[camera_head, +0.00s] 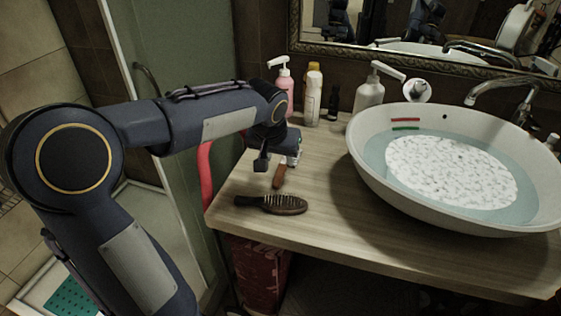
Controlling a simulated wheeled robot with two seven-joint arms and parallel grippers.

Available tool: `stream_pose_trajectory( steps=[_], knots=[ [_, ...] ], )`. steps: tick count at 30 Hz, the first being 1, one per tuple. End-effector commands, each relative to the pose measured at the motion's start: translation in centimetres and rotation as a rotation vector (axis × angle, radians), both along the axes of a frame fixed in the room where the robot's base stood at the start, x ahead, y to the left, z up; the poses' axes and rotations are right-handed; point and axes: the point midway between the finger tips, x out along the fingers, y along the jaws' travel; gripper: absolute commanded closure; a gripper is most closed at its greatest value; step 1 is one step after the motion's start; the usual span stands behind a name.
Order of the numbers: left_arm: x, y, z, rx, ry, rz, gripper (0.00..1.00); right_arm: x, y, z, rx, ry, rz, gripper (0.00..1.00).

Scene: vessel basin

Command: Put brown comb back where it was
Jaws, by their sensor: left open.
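A dark brown brush-like comb (272,205) lies flat on the wooden counter (330,215), close to its front left edge, with its handle to the left. My left gripper (270,163) reaches in from the left and points down, behind and above the comb, apart from it. It is open. A small reddish-brown piece (279,177) shows just below and beside the gripper; the gripper partly hides it, and I cannot tell what it is or whether the two touch. My right gripper is not in view.
A white basin (365,175) with water and a speckled white patch takes up the counter's right side. A pink pump bottle (284,90), a cream bottle (313,97), a dark bottle (333,102) and a white pump bottle (368,97) stand behind. The counter between comb and basin is clear.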

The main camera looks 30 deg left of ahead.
Motion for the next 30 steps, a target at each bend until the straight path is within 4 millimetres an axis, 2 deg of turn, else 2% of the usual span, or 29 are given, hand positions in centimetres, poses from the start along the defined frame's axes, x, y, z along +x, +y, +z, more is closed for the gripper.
stream_pose_trajectory(
  steps=[1,3,9,16,18,20,23,27,30],
  knots=[
    [-0.4,-0.2,1.4,-0.001,-0.005,-0.001,0.59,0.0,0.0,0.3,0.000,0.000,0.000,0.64],
    [-1.0,-0.3,2.7,0.000,-0.006,-0.002,0.59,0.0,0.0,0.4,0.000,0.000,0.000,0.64],
    [-2.2,-0.6,5.5,0.000,-0.003,-0.001,0.59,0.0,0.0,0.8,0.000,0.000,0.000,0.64],
    [-2.8,-0.7,6.5,-0.001,0.000,-0.002,0.59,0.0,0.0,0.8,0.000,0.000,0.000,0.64],
    [-3.7,-0.8,6.3,-0.013,0.000,-0.008,0.59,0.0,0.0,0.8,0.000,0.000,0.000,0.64],
    [-5.4,-1.2,6.0,-0.039,-0.002,-0.021,0.59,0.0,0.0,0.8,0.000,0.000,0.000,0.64],
    [-10.0,-2.5,4.8,-0.114,-0.014,-0.059,0.59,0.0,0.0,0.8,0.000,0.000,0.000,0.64],
    [-17.0,-5.7,1.9,-0.237,-0.048,-0.118,0.59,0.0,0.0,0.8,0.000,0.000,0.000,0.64],
    [-20.7,-7.9,-0.2,-0.306,-0.078,-0.144,0.59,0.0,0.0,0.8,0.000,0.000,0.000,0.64]
  ],
)
